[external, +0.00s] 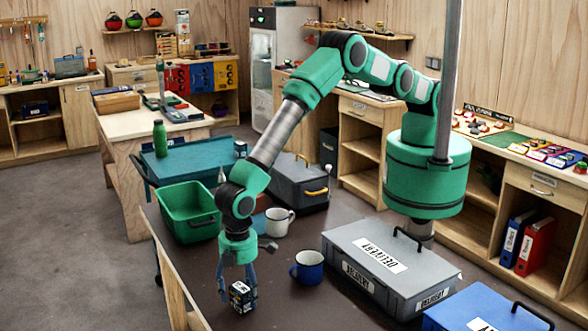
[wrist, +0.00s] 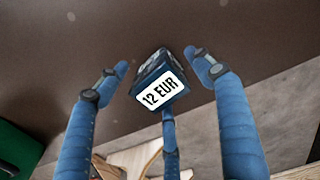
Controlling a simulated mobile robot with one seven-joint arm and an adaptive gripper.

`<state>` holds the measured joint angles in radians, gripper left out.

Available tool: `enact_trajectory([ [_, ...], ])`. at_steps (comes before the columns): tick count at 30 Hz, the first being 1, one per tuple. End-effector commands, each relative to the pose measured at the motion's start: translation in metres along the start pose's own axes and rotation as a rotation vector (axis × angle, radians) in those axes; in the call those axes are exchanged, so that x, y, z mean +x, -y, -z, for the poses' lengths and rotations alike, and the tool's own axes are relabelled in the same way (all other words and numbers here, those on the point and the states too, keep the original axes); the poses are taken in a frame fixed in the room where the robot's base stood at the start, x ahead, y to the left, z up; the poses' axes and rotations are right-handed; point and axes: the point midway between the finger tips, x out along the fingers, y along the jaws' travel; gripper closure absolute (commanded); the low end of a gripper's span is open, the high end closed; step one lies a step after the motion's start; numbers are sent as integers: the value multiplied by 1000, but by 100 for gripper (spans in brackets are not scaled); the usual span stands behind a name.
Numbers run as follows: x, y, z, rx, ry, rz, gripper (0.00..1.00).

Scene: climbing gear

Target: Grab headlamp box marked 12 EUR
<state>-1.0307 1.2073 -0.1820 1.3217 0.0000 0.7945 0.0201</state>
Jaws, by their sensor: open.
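The headlamp box (external: 241,297) is a small dark box near the left front edge of the brown table. In the wrist view the box (wrist: 150,72) is dark blue, with a white label reading 12 EUR facing the camera. My gripper (external: 238,288) points down over the box, with its fingers around it. In the wrist view my gripper (wrist: 158,64) is open, with two blue fingers left and right of the box and a visible gap on each side. A third finger shows below the box. The underside of the box is hidden.
A blue mug (external: 307,268) and a white mug (external: 278,222) stand right of and behind my gripper. A green bin (external: 190,208) is at the back left. A grey DELIVERY case (external: 395,262) and a blue case (external: 478,310) fill the right side. The table's left edge is close.

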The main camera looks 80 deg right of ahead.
Motion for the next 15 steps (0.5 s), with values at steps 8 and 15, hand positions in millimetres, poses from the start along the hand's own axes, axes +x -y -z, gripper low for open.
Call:
enact_trajectory([
  [8,15,0,0,0,-1,0,33],
  [15,15,0,0,0,0,0,33],
])
